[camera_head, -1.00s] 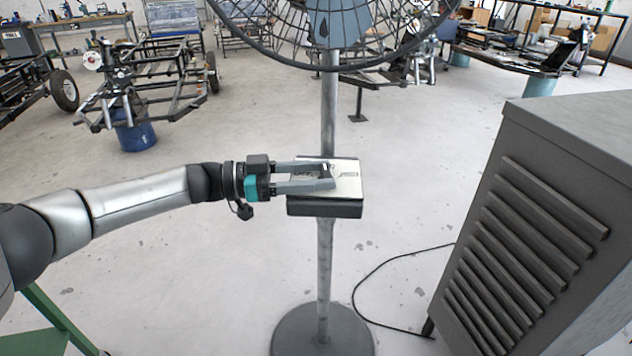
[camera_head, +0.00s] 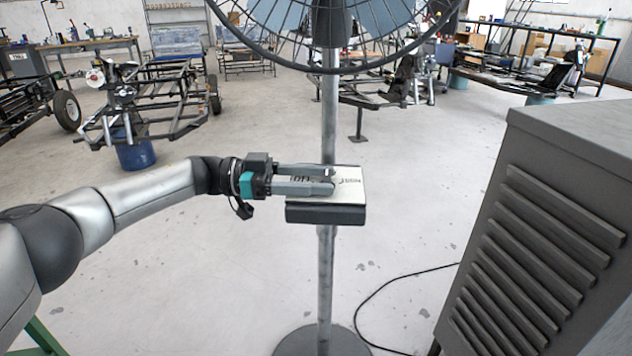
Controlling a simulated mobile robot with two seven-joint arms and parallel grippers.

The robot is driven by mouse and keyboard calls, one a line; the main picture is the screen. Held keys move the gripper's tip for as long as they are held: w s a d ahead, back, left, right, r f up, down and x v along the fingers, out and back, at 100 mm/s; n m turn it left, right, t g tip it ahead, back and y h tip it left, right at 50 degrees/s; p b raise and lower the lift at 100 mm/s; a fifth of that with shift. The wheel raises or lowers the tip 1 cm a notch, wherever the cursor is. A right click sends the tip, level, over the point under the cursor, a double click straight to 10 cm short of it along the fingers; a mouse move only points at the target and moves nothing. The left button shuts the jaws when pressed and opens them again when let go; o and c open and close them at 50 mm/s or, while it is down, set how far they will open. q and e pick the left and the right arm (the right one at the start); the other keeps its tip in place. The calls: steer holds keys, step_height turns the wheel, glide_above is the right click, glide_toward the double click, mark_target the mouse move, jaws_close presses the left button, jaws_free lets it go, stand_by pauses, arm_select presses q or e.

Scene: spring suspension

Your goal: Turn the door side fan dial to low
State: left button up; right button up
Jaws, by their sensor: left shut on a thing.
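The fan's control box (camera_head: 326,214) is a dark box with a pale labelled top, fixed on the fan's grey pole. My left gripper (camera_head: 332,179) reaches in from the left over the box's top face. Its two grey fingers lie nearly flat above the panel, with their tips shut on the dial. The dial is mostly hidden by the fingertips, so its setting cannot be read. Printed lettering shows on the panel beside the fingers but is too small to read surely. My right gripper is not in view.
The caged fan (camera_head: 330,30) is above the box, and its round base (camera_head: 322,342) stands on the floor below. A grey louvred cabinet (camera_head: 545,240) stands close on the right, with a black cable (camera_head: 385,290) beside it. Vehicle frames stand behind.

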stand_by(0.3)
arm_select(q)
steer(key=o, duration=1.4)
steer(key=shift+c, duration=0.2)
steer(key=a+b, duration=0.6)
steer(key=a, duration=0.9)
steer(key=shift+w, duration=0.25)
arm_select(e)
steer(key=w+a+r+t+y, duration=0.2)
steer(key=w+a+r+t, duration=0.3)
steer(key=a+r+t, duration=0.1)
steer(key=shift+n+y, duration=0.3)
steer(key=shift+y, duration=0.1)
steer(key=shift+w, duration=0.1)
